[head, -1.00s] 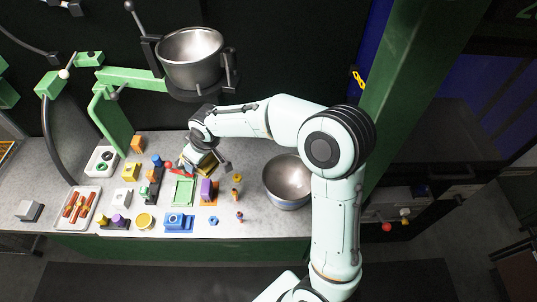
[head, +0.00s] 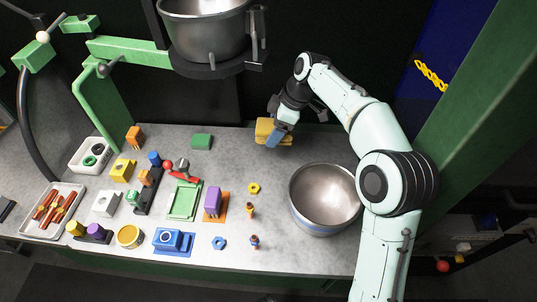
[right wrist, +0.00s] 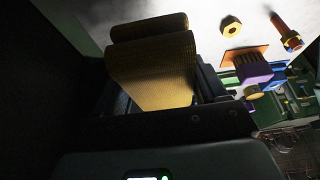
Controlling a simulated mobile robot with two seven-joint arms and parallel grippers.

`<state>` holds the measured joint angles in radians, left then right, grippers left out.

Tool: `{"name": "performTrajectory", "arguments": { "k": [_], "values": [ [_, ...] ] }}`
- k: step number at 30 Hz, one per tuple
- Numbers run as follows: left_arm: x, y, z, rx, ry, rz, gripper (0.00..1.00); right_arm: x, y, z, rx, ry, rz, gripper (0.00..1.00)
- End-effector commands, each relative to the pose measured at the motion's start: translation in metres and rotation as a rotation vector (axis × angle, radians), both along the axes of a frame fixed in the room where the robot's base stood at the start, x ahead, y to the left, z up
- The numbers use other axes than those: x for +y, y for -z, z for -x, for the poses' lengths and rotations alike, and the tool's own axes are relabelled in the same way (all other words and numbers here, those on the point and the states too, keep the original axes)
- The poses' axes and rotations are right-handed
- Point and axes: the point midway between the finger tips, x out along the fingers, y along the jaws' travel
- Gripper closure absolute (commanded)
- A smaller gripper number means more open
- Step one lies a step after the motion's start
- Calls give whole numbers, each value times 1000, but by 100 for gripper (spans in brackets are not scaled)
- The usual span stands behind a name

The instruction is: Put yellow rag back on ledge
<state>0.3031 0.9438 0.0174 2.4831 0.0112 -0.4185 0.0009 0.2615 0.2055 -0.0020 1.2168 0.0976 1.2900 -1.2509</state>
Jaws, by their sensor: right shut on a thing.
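The yellow rag (head: 265,130) is folded and held in my right gripper (head: 279,131), near the back edge of the grey counter (head: 235,152). In the right wrist view the rag (right wrist: 152,70) hangs in a fold between the dark fingers. The head view does not clearly show whether the rag touches the counter. I cannot pick out a separate ledge; the back strip of the counter is partly hidden by my arm. My left gripper is not in view.
A metal bowl (head: 325,195) stands right of centre. A pot (head: 203,28) hangs on a green arm at upper left. A green block (head: 202,141) lies left of the rag. Several coloured blocks and a sausage tray (head: 53,212) fill the left side.

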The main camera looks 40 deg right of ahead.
Motion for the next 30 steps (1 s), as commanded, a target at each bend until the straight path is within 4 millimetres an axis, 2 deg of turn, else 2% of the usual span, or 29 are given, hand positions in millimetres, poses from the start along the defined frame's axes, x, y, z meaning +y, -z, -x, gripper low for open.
{"name": "performTrajectory", "arguments": {
  "k": [1, 6, 13, 18, 30],
  "values": [
    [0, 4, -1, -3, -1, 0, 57, 0, 13, 1, 4, -2, -1, 67],
    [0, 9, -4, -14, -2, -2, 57, 0, 43, 1, 4, -1, -1, 67],
    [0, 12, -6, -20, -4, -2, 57, 0, 61, 0, 4, 0, -1, 67],
    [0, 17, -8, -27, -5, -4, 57, 0, 86, 1, 6, 1, -1, 67],
    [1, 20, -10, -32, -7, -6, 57, 0, 93, 0, 2, 1, 0, 67]
  ]
}}
